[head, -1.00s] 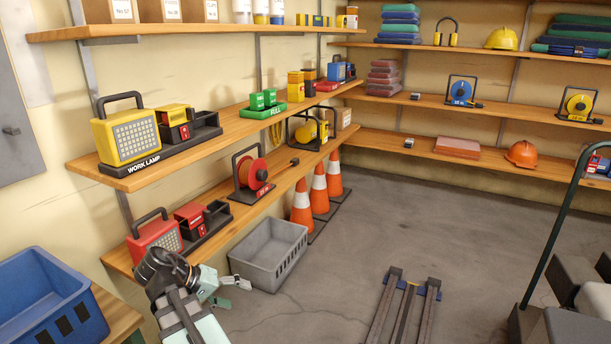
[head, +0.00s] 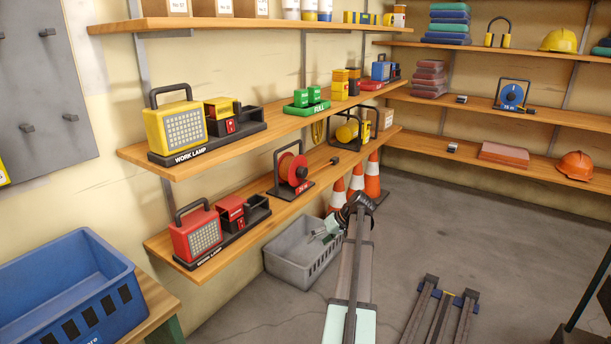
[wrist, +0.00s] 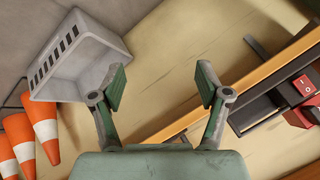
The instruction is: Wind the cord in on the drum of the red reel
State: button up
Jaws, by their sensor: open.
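The red reel (head: 292,170) stands on the lower shelf in the head view, in a black frame with a handle on top. My gripper (head: 328,232) is in front of and below the shelf, to the right of the reel and above the grey crate. In the wrist view my gripper (wrist: 162,82) is open, with nothing between its fingers. The reel is not in the wrist view.
The lower shelf (head: 228,225) also holds a red work lamp (head: 195,233) and a yellow reel (head: 348,131). A grey crate (head: 290,270) and orange cones (head: 372,180) stand on the floor. A blue crate (head: 70,290) is at the left. Floor at right is partly clear.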

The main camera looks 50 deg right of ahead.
jog(key=w+d+r+n+t, duration=0.1)
jog(key=d+r+t, duration=0.25)
jog(key=d, duration=0.25)
jog(key=d+r+n+t, duration=0.2)
jog(key=d+r+t, duration=0.15)
jog(key=d, duration=0.25)
jog(key=n+t+h, duration=0.2)
jog(key=t, duration=0.2)
send_near(305, 173)
jog(key=w+b, duration=0.4)
jog(key=w, duration=0.4)
jog(key=shift+w+f, duration=0.1)
jog(key=shift+w, duration=0.1)
jog(key=shift+w+a, duration=0.15)
jog(key=shift+w, duration=0.75)
jog(key=c, duration=1.2)
